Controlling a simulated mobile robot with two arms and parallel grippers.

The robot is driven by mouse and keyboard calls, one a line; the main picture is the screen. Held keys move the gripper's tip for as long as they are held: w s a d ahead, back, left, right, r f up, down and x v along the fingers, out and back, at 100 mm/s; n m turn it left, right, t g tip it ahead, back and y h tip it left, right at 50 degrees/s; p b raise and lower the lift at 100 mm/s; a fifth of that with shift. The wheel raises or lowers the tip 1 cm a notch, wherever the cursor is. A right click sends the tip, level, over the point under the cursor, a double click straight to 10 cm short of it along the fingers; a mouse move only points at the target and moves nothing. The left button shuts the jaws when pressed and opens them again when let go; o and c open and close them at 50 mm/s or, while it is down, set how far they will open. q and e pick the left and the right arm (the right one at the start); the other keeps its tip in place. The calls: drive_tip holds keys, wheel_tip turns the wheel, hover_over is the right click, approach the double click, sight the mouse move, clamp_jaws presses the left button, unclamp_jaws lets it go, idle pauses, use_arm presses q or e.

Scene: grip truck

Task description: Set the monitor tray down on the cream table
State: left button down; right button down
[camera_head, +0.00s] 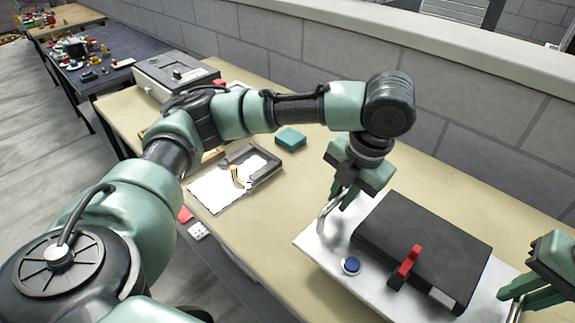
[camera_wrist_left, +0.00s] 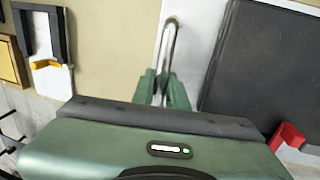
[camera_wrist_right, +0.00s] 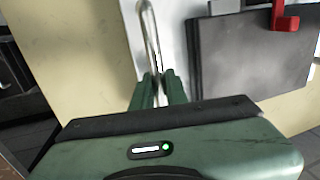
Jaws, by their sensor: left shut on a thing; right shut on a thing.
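The monitor tray (camera_head: 318,246) is a white board with a thick black slab (camera_head: 420,243), a red clip (camera_head: 409,262) and a round blue knob (camera_head: 351,265) on it. It is over the cream table (camera_head: 255,228) at the right of the head view. My left gripper (camera_head: 338,200) is shut on the metal handle at the tray's left end; the handle also shows in the left wrist view (camera_wrist_left: 169,42). My right gripper (camera_head: 520,298) is shut on the opposite handle, seen in the right wrist view (camera_wrist_right: 150,35). Whether the tray touches the tabletop I cannot tell.
A clipboard-like white sheet in a dark frame (camera_head: 212,190) and a teal block (camera_head: 290,138) lie left of the tray. A grey box (camera_head: 172,72) stands farther back. A block wall (camera_head: 470,115) runs along the table's far side. Cluttered dark table (camera_head: 118,55) beyond.

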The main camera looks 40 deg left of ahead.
sight(337, 214)
use_arm(q)
drive_tip(key=shift+a, duration=0.1)
use_arm(e)
drive_tip(key=shift+d, duration=0.1)
